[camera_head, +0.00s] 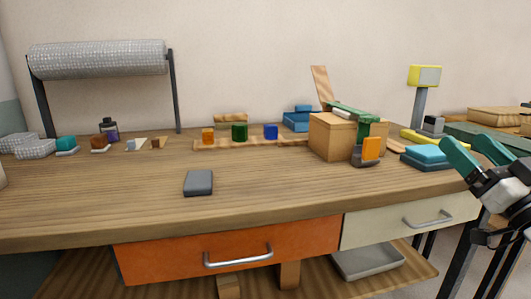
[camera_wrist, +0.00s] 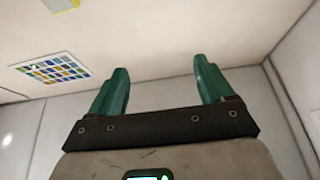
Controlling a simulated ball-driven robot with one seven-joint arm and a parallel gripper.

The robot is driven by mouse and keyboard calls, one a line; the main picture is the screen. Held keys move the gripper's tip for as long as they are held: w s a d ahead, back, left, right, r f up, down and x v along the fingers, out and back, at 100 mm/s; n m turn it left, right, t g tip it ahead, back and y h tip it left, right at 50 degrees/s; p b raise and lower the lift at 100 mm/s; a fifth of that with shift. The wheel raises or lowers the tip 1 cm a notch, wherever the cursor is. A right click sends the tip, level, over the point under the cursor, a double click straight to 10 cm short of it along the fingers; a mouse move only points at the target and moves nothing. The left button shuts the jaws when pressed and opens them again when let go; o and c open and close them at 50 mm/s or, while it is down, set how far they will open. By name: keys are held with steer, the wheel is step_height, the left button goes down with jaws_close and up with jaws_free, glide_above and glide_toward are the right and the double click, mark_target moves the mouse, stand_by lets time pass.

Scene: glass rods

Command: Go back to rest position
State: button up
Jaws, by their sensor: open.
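My gripper (camera_head: 474,152) is at the right edge of the head view, raised by the right front part of the wooden workbench (camera_head: 280,187). Its two green fingers are spread apart, with nothing between them. In the wrist view my gripper (camera_wrist: 160,90) also shows open and empty. Behind its fingers are a pale wall and a poster with coloured squares (camera_wrist: 55,69). No glass rod can be made out in either view.
A dark grey block (camera_head: 198,183) lies alone on the bench front. A cardboard box (camera_head: 333,136), an orange block (camera_head: 371,148) and a blue stack (camera_head: 427,157) stand at the right. A roll on a stand (camera_head: 98,60) is at the back left. The bench's front middle is mostly clear.

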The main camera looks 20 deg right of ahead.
steer(key=a+f+g+y, duration=0.1)
steer(key=a+f+g, duration=0.25)
steer(key=f, duration=0.65)
steer(key=s+a+f+g, duration=0.1)
steer(key=a+f+g, duration=0.25)
steer(key=f, duration=0.75)
steer(key=a+f+g+y, duration=0.1)
steer(key=a+f+g, duration=0.25)
steer(key=f, duration=0.65)
steer(key=s+a+f+g, duration=0.3)
steer(key=s+f+g, duration=0.1)
steer(key=s+f, duration=0.35)
steer(key=s+a+f+g+h, duration=0.15)
steer(key=s+f+g, duration=0.25)
steer(key=s+f, duration=0.4)
steer(key=s+a+f+g+y, duration=0.1)
steer(key=s+a+f+g, duration=0.4)
steer(key=s, duration=0.4)
step_height(320, 180, up, 27)
steer(key=d+t+p, duration=0.1)
steer(key=p, duration=2.6)
steer(key=shift+w+d+p, duration=0.25)
steer(key=shift+w+p, duration=0.05)
steer(key=shift+f+t+h, duration=0.1)
steer(key=shift+t+h, duration=0.15)
steer(key=shift+c, duration=0.4)
